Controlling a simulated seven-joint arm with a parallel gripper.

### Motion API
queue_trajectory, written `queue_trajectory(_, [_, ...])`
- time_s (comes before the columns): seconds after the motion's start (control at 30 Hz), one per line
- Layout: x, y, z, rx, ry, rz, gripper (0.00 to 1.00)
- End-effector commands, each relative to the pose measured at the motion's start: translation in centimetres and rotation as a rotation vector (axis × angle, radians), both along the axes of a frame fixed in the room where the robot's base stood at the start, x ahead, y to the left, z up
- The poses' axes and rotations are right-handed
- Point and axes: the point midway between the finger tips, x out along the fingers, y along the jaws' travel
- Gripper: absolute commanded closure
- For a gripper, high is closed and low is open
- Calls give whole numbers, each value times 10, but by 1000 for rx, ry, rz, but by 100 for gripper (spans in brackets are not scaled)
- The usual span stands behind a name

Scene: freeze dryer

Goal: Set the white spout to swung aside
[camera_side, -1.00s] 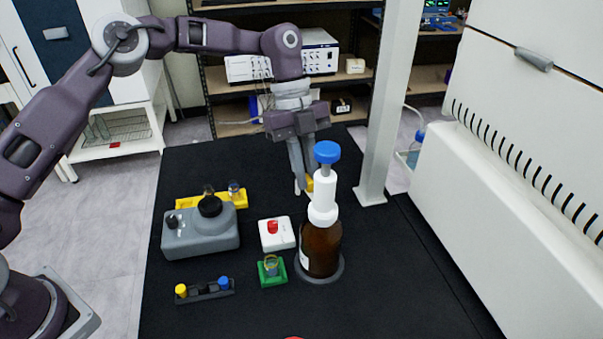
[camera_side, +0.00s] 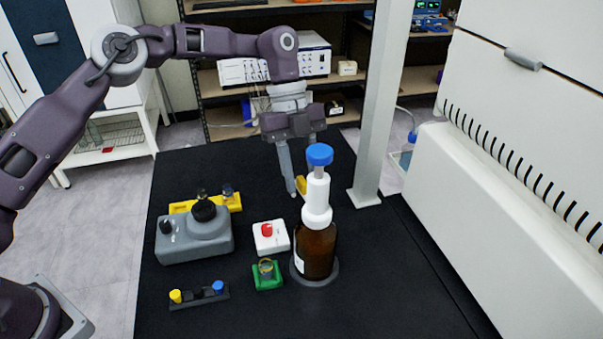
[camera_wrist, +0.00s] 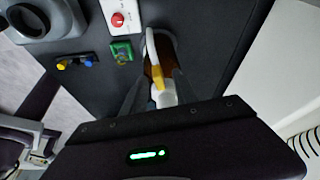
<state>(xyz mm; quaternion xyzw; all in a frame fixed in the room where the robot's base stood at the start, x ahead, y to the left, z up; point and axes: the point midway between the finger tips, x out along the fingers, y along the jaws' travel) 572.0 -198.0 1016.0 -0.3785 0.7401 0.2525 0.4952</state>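A brown bottle (camera_side: 316,255) stands upright in a round grey base, with a white dispenser head (camera_side: 317,200) and a blue knob (camera_side: 320,155) on top. A yellow piece (camera_side: 302,185) shows behind the left side of the head; it also shows in the wrist view (camera_wrist: 157,77). I cannot clearly make out the white spout in the side view. My gripper (camera_side: 302,185) points down behind the head, its fingers spread. In the wrist view the fingers lie either side of the yellow piece and a white part (camera_wrist: 167,95), with no clear grip. The head hides the right fingertip in the side view.
A grey device (camera_side: 195,240) with a black knob, a yellow rack (camera_side: 235,204), a white box with a red button (camera_side: 271,240), a green holder (camera_side: 268,278) and a dark rack (camera_side: 200,298) stand left. A pale post (camera_side: 383,100) and white cabinet (camera_side: 510,215) stand right.

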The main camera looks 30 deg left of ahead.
Motion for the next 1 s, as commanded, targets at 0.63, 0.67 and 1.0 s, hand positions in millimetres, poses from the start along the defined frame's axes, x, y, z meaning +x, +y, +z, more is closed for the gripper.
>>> queue_trajectory(0.63, [16,22,66,0,0,0,65])
queue_trajectory(0.67, [16,22,66,0,0,0,65])
queue_trajectory(1.0, [14,22,70,10,-4,10,65])
